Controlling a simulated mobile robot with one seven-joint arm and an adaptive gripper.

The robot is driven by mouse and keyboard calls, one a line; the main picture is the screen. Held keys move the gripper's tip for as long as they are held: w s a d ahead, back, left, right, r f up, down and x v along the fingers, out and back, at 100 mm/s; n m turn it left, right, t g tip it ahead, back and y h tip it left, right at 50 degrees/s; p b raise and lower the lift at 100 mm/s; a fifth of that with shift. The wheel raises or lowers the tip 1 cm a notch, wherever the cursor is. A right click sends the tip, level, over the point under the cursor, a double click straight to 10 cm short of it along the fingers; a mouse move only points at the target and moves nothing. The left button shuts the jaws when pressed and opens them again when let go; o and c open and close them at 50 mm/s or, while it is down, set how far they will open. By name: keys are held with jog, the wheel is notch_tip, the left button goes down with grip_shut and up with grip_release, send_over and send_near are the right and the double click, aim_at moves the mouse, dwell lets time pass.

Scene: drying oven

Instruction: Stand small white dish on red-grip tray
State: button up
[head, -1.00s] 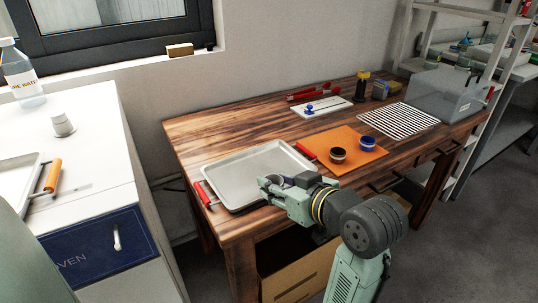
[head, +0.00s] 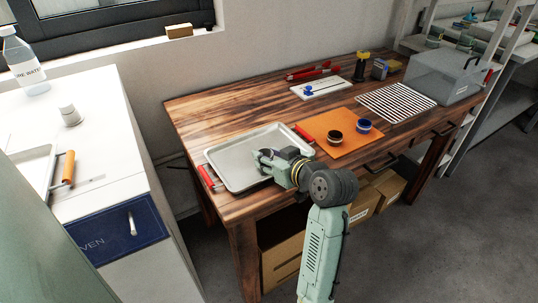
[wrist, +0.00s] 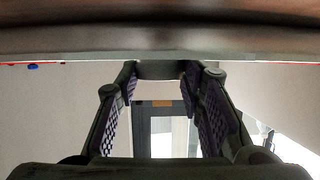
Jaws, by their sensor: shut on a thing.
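The red-grip tray (head: 232,178) is a shallow pale metal tray with a red grip at its left and right ends, lying on the wooden table. My gripper (head: 262,161) is low over the right part of this tray in the head view. In the wrist view my gripper (wrist: 160,78) is shut on a small dish (wrist: 160,70), which looks dark grey in shade between the fingertips. A pale tray edge (wrist: 160,42) runs across just above it there. The head view hides the dish, and I cannot tell whether it touches the tray.
An orange mat (head: 340,148) with a dark dish (head: 335,136) and a blue-rimmed dish (head: 363,126) lies right of the tray. Behind are a white board (head: 318,87) and a striped rack (head: 395,102). An orange-grip tray (head: 35,167) sits on the white cabinet.

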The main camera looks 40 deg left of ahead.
jog(key=shift+f, duration=0.15)
jog(key=shift+f, duration=0.15)
jog(key=o, duration=1.1)
jog(key=shift+r, duration=0.4)
jog(key=v, duration=1.2)
jog(key=shift+f+b, duration=0.2)
jog(key=shift+b, duration=0.25)
